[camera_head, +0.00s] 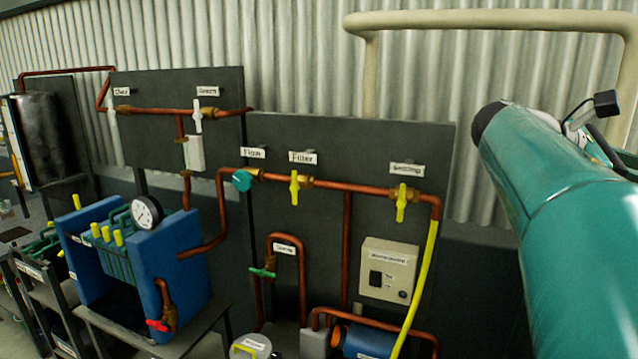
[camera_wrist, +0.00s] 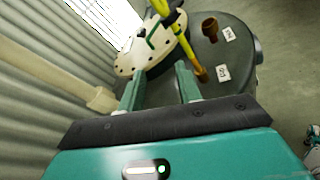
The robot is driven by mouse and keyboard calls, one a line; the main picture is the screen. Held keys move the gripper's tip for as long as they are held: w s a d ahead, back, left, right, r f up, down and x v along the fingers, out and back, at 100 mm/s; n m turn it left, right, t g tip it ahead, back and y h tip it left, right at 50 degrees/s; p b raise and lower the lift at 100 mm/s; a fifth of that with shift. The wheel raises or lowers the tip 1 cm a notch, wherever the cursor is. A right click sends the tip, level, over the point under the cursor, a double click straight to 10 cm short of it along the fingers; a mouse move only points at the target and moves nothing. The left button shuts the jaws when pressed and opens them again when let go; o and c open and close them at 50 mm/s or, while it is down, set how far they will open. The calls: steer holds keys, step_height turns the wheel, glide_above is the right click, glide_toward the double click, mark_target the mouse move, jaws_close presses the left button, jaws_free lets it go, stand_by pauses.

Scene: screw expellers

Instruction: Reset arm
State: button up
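My gripper (camera_wrist: 159,82) shows in the wrist view, with its two green fingers apart and nothing seen between them. Beyond the fingers is a dark round tank (camera_wrist: 240,50) with a pale bolted round plate (camera_wrist: 145,50) and a yellow part (camera_wrist: 172,20) near it. I cannot tell how far they are from the fingers. In the head view my teal arm fills the right side, raised in front of the corrugated wall; my gripper's fingers do not show there.
A dark panel (camera_head: 330,135) carries copper pipes, yellow valves (camera_head: 294,187) and a grey switch box (camera_head: 388,270). A blue press (camera_head: 185,250) with a gauge (camera_head: 147,212) stands left. A thick cream pipe (camera_head: 480,19) runs behind my arm; a cream pipe (camera_wrist: 60,80) also shows in the wrist view.

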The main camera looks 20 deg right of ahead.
steer(key=w+a+f+m+t+y, duration=0.1)
steer(key=w+a+f+t+y, duration=0.1)
steer(key=w+a+f+t, duration=0.3)
steer(key=w+a+f+t+y, duration=0.1)
steer(key=a+f+t, duration=0.1)
steer(key=a+f, duration=0.55)
steer(key=a+f+m+t+y, duration=0.3)
steer(key=a+f+y, duration=0.2)
steer(key=a+f, duration=0.4)
steer(key=a+f+m+t+y, duration=0.3)
steer(key=a+f, duration=0.7)
steer(key=a, duration=1)
steer(key=shift+s+a+m+y, duration=0.25)
steer(key=shift+m+y, duration=0.15)
steer(key=shift+y, duration=0.8)
steer(key=shift+d, duration=0.25)
